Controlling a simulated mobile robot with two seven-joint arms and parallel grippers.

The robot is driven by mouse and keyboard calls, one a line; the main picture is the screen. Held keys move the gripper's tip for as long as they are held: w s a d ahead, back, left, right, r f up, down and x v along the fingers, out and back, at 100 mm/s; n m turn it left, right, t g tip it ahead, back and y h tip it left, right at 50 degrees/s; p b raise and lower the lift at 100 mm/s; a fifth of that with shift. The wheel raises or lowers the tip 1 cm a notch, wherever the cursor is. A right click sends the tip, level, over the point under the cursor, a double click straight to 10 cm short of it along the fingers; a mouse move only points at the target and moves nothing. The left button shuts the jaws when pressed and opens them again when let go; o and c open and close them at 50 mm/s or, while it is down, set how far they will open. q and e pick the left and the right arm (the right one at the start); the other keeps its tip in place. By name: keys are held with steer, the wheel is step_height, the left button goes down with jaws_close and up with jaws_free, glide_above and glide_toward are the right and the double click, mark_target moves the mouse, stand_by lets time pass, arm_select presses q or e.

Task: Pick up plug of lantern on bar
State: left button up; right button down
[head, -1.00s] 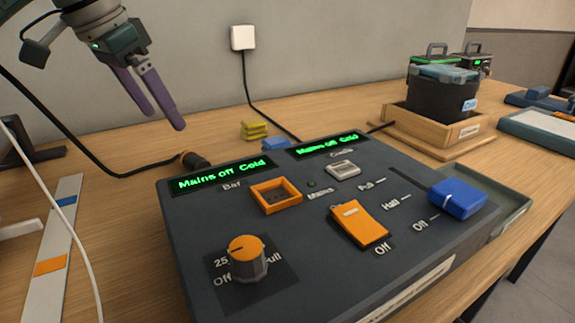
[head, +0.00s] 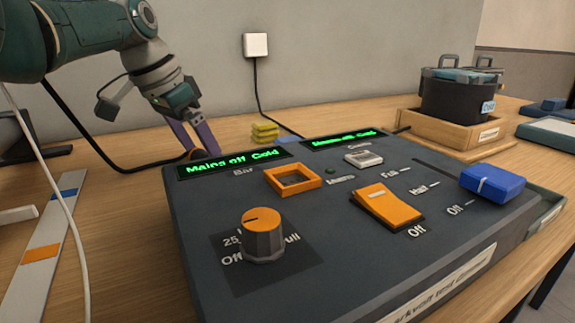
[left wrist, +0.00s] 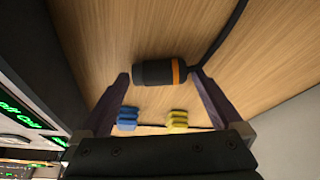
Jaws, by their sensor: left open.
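The plug (left wrist: 160,73) is a dark cylinder with an orange band, lying on the wooden table with a black cable running from its banded end. In the head view only a bit of the plug (head: 196,154) shows behind the control box's back left corner. My left gripper (left wrist: 160,77) is open, with its purple fingertips at the two ends of the plug in the left wrist view; I cannot tell whether they touch it. In the head view the left gripper (head: 205,150) points down behind the box. My right gripper is not in view.
The dark control box (head: 330,215) fills the middle, with an orange-topped knob (head: 263,236), an orange switch (head: 388,206) and a blue slider cap (head: 492,182). Yellow blocks (head: 265,132) and a blue block (left wrist: 127,118) lie behind it. A wooden tray (head: 440,130) holds a black tub.

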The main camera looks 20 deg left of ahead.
arm_select(q)
steer(key=shift+f, duration=0.1)
steer(key=shift+c, duration=0.4)
steer(key=c, duration=1.2)
